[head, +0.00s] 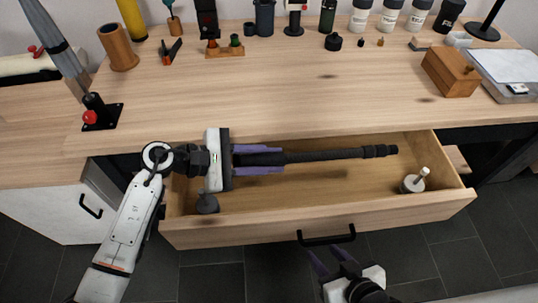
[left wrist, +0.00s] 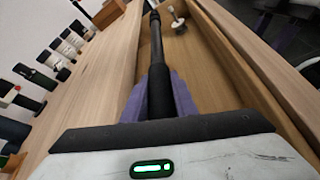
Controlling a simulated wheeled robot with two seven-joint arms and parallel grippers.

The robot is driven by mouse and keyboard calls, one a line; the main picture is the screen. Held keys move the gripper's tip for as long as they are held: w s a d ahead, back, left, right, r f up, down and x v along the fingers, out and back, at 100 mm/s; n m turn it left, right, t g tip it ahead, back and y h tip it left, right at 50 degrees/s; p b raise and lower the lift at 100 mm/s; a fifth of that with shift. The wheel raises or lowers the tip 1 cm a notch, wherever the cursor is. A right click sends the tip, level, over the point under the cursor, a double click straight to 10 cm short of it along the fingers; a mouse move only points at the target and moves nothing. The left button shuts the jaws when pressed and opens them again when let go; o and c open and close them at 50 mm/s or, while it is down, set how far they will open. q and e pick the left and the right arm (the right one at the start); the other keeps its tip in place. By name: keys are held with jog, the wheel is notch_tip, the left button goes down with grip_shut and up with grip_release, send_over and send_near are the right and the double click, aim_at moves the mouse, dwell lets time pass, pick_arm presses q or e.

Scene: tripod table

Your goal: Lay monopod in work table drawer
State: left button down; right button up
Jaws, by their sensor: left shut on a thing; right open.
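The black monopod (head: 335,155) lies lengthwise, roughly level, in or just above the open wooden work table drawer (head: 320,215). My left gripper (head: 262,159) is at the monopod's left part, with its purple fingers shut around the shaft. In the left wrist view the monopod (left wrist: 156,60) runs away from the fingers (left wrist: 160,97) along the drawer (left wrist: 195,75). Whether the monopod touches the drawer floor is hard to tell. My right gripper (head: 325,264) is open and empty, in front of the drawer below its handle.
A small white-and-metal item (head: 414,181) stands in the drawer's right end, and a dark round piece (head: 207,203) is at its left end. The work table top (head: 250,95) is clear in the middle. A wooden box (head: 450,72) and several bottles stand at its back and right.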

pick_arm(q)
jog(key=shift+f+b, duration=1.2)
jog(key=shift+f, duration=1.05)
jog(key=c, duration=1.4)
grip_release()
jog(key=shift+o, duration=0.2)
jog(key=shift+f, duration=0.1)
jog(key=v, duration=1)
jog(key=shift+a, duration=0.2)
